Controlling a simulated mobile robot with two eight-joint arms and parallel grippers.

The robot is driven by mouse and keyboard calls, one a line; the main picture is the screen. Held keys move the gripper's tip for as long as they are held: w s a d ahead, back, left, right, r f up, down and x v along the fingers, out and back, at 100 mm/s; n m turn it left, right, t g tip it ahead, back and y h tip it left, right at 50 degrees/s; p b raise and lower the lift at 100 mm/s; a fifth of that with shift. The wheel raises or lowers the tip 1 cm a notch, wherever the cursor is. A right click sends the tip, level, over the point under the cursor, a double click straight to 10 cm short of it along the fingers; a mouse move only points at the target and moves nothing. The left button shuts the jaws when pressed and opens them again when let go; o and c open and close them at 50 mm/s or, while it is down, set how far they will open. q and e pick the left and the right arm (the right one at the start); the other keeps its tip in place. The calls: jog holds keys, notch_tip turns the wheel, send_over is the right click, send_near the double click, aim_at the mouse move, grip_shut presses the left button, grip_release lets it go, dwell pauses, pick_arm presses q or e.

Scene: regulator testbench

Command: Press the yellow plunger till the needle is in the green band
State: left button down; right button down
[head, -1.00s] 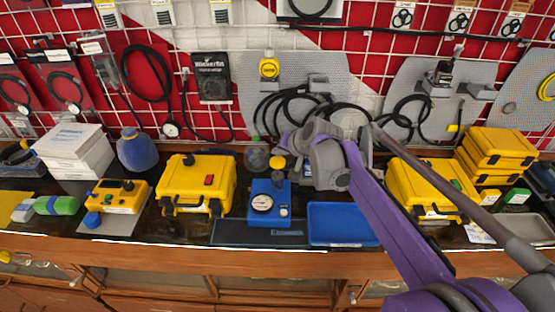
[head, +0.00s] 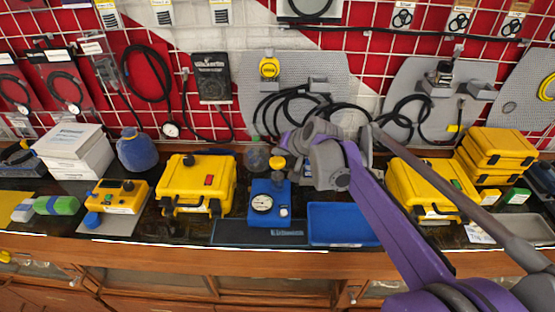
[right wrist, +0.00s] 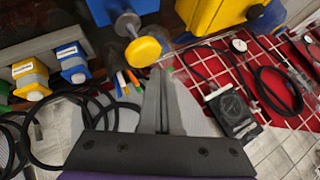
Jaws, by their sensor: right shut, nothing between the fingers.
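The blue regulator box (head: 271,207) stands on the bench with a round white dial gauge (head: 262,203) on its front. The needle and any green band are too small to read. The yellow plunger (head: 277,162) stands up behind the box's top. In the right wrist view its round yellow knob (right wrist: 143,51) sits on a metal stem. My right gripper (right wrist: 160,80) is shut and empty, with its tips close to the knob; I cannot tell whether they touch. My left gripper is out of view.
A yellow case (head: 196,186) stands left of the regulator and a blue tray (head: 342,224) to its right. A clear bottle (head: 256,158) stands close behind the regulator. Black hoses (head: 290,105) hang on the back wall. More yellow cases (head: 420,187) stand at the right.

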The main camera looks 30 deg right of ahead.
aim_at(278, 161)
jog(key=shift+f, duration=0.15)
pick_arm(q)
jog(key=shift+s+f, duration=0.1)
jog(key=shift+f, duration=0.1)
pick_arm(e)
jog(key=shift+f, duration=0.3)
